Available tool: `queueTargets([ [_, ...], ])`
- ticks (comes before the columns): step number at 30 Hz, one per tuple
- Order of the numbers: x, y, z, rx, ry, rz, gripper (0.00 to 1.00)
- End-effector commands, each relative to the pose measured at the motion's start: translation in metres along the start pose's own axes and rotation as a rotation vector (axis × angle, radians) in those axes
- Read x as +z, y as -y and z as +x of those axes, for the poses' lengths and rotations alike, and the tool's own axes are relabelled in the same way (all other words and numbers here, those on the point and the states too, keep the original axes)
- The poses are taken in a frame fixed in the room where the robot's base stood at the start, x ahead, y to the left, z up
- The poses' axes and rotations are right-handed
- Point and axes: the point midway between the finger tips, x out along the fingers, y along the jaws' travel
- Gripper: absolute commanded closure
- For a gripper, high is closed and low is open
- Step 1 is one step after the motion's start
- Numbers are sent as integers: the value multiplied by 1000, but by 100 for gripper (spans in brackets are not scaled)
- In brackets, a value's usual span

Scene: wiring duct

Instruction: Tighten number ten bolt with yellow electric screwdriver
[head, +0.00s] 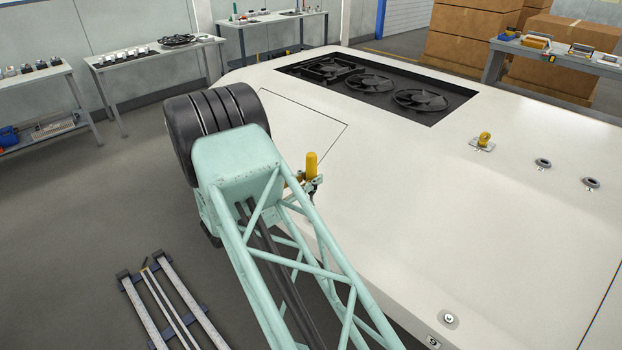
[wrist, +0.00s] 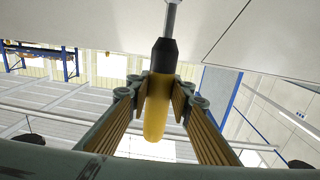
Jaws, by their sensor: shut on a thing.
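The yellow electric screwdriver (wrist: 156,110) is between the two fingers of my gripper (wrist: 160,88) in the wrist view. My gripper is shut on its yellow handle. Its black collar and grey shaft point to the top of the picture, toward a pale panel; the shaft's tip is cut off by the frame edge. In the head view the yellow handle (head: 311,164) stands upright beside my green arm, above the left side of the white body. My gripper (head: 314,184) is partly hidden there by the arm. I cannot make out a bolt marked number ten.
The large white body (head: 420,210) has a recess with black fans (head: 420,99), a yellow-topped fitting (head: 484,140) and round fittings (head: 543,163) at the right. Another round fitting (head: 449,319) is near its front edge. Metal rails (head: 157,305) lie on the floor. Benches stand behind.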

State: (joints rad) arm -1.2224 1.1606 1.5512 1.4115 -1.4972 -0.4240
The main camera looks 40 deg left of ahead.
Motion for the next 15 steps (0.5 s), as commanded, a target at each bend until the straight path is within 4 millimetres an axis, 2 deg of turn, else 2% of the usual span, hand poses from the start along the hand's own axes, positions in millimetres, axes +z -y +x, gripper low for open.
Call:
queueTargets([
  [15,29,0,0,0,-1,1,95],
])
